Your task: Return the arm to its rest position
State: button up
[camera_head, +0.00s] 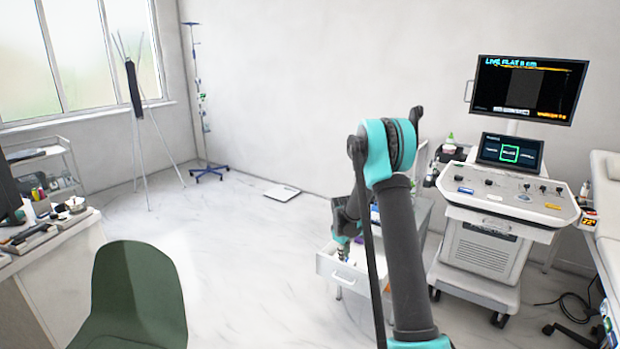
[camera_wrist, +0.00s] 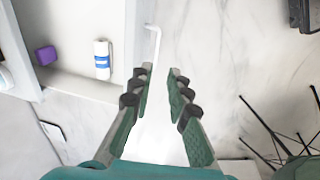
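My arm rises in front of the camera in the head view, bends at the top and reaches down beyond. My gripper (camera_wrist: 158,78) shows in the wrist view with its two green and dark fingers apart and nothing between them. In the head view the gripper is small and partly hidden by my arm, low over an open white drawer (camera_head: 328,268). In the wrist view the drawer's front and its pale handle (camera_wrist: 153,42) lie just beyond the fingertips. I cannot tell whether the fingers touch the handle.
A purple item (camera_wrist: 46,55) and a white roll with a blue label (camera_wrist: 102,60) lie in the drawer. An ultrasound cart (camera_head: 490,245) stands right of my arm, beside a bed. A green chair (camera_head: 128,295) is at front left. The floor at middle left is clear.

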jog(key=s+d+r+m+t, duration=0.1)
jog(key=s+r+m, duration=0.2)
jog(key=s+r, duration=0.5)
jog(key=s+d+r+m, duration=0.1)
jog(key=s+r+m, duration=0.1)
jog(key=s+r, duration=0.65)
jog(key=s+f+m, duration=0.1)
jog(key=s+m, duration=0.1)
jog(key=s, duration=0.9)
jog(key=s+d+f+m+t+y, duration=0.1)
jog(key=s+f+m, duration=0.1)
jog(key=s, duration=1)
jog(key=shift+f+m, duration=0.15)
jog(key=shift+m, duration=0.35)
